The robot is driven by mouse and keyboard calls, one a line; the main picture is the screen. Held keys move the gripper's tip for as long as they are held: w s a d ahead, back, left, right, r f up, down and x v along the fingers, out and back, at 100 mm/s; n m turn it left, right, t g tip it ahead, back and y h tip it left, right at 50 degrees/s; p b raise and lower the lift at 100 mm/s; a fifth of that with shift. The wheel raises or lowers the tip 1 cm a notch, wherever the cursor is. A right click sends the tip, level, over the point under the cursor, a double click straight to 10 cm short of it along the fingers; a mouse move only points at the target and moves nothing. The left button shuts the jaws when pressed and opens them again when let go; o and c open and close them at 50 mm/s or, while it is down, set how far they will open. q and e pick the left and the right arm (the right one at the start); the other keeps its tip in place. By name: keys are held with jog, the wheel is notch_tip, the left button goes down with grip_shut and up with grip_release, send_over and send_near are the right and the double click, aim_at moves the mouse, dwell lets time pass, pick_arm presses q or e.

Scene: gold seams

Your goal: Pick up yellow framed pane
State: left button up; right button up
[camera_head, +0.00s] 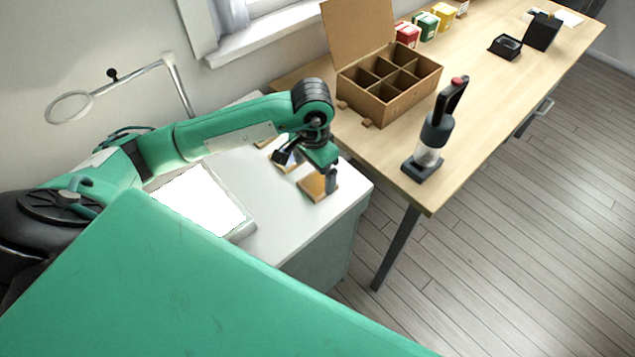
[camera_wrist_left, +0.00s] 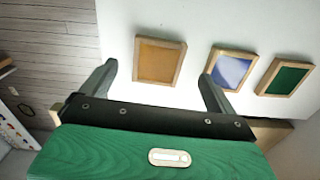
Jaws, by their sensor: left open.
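The yellow framed pane (camera_wrist_left: 158,60), an amber square in a light wood frame, lies on the white surface in the left wrist view. It also shows in the head view (camera_head: 316,187), near the white bench's right edge and partly hidden by my gripper. My left gripper (camera_head: 308,170) is open and empty above it. In the left wrist view the two fingers (camera_wrist_left: 158,70) stand on either side of the yellow pane, without visible contact. My right gripper is not in view.
A blue framed pane (camera_wrist_left: 232,70) and a green framed pane (camera_wrist_left: 286,78) lie to the right of the yellow one. A bright light panel (camera_head: 198,203) lies on the white bench. A divided cardboard box (camera_head: 400,98) and a dark handheld tool (camera_head: 435,130) stand on the wooden table.

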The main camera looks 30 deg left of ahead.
aim_at(315, 185)
pick_arm(q)
jog(key=f, duration=0.1)
jog(key=f+p, duration=0.1)
jog(key=f, duration=0.1)
jog(key=shift+w+d+f, duration=0.15)
jog(key=shift+d+f, duration=0.05)
jog(key=shift+f, duration=0.55)
jog(key=shift+c, duration=0.4)
jog(key=c, duration=1)
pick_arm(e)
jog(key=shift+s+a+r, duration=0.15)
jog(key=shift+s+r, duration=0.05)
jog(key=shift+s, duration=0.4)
